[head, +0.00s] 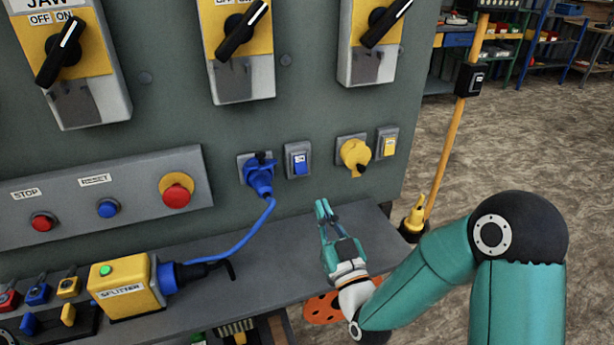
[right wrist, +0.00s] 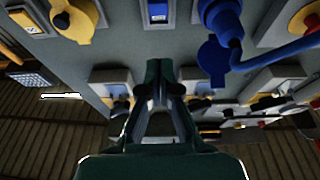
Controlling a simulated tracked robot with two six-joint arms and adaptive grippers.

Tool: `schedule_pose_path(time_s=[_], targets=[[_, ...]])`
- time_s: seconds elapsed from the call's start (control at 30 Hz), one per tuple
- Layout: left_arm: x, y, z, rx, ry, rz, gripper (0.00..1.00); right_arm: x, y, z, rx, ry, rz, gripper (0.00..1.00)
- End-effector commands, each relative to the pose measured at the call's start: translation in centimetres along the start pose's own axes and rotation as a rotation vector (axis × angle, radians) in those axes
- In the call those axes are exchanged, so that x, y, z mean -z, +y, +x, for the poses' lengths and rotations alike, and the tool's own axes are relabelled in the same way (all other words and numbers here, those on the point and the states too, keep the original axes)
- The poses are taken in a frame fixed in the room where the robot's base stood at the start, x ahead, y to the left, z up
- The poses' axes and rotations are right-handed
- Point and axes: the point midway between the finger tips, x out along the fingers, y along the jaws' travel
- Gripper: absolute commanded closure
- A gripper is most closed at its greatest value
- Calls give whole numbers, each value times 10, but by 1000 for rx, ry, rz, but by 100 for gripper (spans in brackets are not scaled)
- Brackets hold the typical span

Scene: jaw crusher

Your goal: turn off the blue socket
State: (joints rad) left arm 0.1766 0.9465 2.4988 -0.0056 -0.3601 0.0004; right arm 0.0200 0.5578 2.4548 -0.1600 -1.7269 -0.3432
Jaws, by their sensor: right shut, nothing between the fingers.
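The blue socket (head: 247,172) is on the grey panel with a blue plug (head: 260,180) in it; the plug also shows in the right wrist view (right wrist: 217,55). Just right of it is a switch with a blue rocker (head: 299,161), seen at the top of the right wrist view (right wrist: 157,12). My right gripper (head: 324,209) is shut and empty, below and slightly right of the blue switch, apart from it. In the right wrist view its fingertips (right wrist: 160,72) point toward the panel below that switch. My left gripper is not in view.
A yellow socket (head: 354,155) and its yellow switch (head: 389,144) sit to the right. A blue cable (head: 250,235) runs down to the yellow splitter (head: 125,285) on the shelf. Stop and reset buttons are at left, rotary switches above. A yellow post (head: 450,150) stands at right.

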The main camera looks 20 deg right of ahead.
Motion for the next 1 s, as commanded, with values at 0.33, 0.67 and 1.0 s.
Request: schedule_pose_path(time_s=[0.33,0.67,1.0], targets=[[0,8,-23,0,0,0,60,3,0,71,-1,1,-1,100],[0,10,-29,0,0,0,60,-24,0,104,-1,-1,2,100],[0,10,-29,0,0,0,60,-29,0,107,-2,-1,2,100]])
